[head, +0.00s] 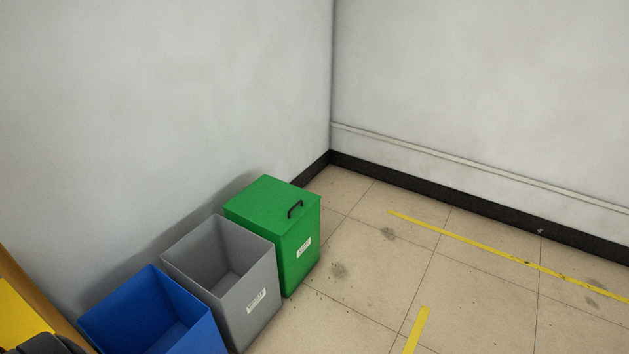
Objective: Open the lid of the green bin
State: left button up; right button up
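The green bin (299,258) stands on the floor near the room corner, close to the left wall. Its flat green lid (262,203) is shut. A dark handle (295,209) sits on the lid near its right edge, and a white label (304,247) is on the front face. Neither of my grippers can be made out in the head view.
An open grey bin (255,297) stands beside the green bin, and an open blue bin (187,343) stands beside the grey one. A yellow object (20,322) is at the lower left edge. The tiled floor (365,275) right of the bins is clear, with yellow tape lines (480,244).

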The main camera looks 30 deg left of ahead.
aim_at(274, 206)
jog(key=i+u, duration=0.4)
jog(key=i, duration=0.15)
jog(key=i+l+u, duration=0.25)
jog(key=i+u, duration=0.2)
jog(key=i, duration=0.1)
